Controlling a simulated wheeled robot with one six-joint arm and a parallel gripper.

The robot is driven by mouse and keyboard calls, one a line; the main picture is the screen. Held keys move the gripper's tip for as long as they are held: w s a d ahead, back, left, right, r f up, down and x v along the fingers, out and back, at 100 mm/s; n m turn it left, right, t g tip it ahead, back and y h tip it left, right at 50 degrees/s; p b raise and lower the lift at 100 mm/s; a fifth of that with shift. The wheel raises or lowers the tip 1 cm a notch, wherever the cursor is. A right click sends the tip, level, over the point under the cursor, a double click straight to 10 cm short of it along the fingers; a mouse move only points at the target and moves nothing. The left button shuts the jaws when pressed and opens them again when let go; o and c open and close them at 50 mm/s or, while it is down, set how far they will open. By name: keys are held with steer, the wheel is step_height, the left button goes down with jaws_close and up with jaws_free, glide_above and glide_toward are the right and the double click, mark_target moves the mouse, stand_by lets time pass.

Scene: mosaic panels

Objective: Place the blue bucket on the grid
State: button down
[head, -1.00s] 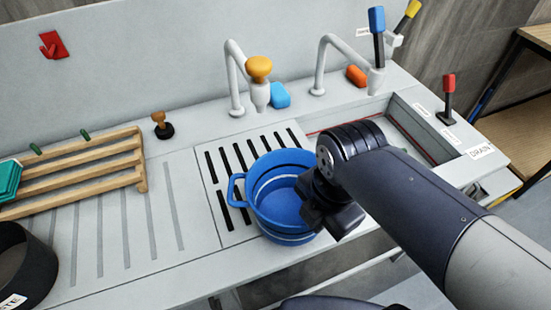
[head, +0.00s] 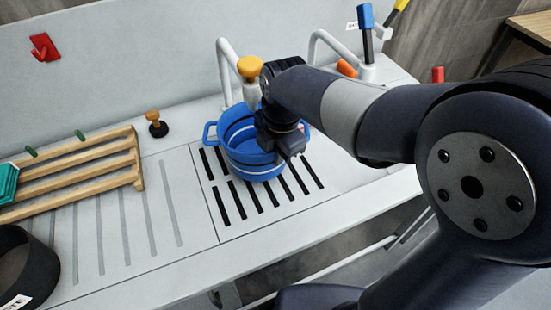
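The blue bucket (head: 240,150) has a pale inner band and a loop handle on its left. It appears upright over the back part of the slotted grid (head: 257,212). I cannot tell whether its base touches the grid or hangs just above it. My gripper (head: 284,144) is at the bucket's right rim and appears shut on it; the fingers partly hide that side, and a bit of blue handle shows just to the right. The front slots of the grid are uncovered.
Behind the bucket is a tap with an orange knob (head: 250,68); a second tap (head: 335,48) stands to the right. A wooden rack (head: 90,165), a stamp-like object (head: 156,123) and a dark round container (head: 25,268) are left. The ribbed counter between is clear.

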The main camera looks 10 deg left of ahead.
mark_target(274, 174)
steer(key=shift+w+a, duration=0.25)
steer(key=shift+w, duration=0.15)
steer(key=shift+s+f, duration=0.1)
steer(key=shift+f, duration=1.8)
steer(key=c, duration=2.1)
jaws_free()
steer(key=o, duration=0.4)
steer(key=r, duration=0.8)
steer(key=d+r, duration=0.1)
steer(key=r, duration=0.3)
steer(key=shift+s+r+p, duration=0.15)
steer(key=shift+s+p, duration=0.15)
steer(key=shift+s, duration=0.1)
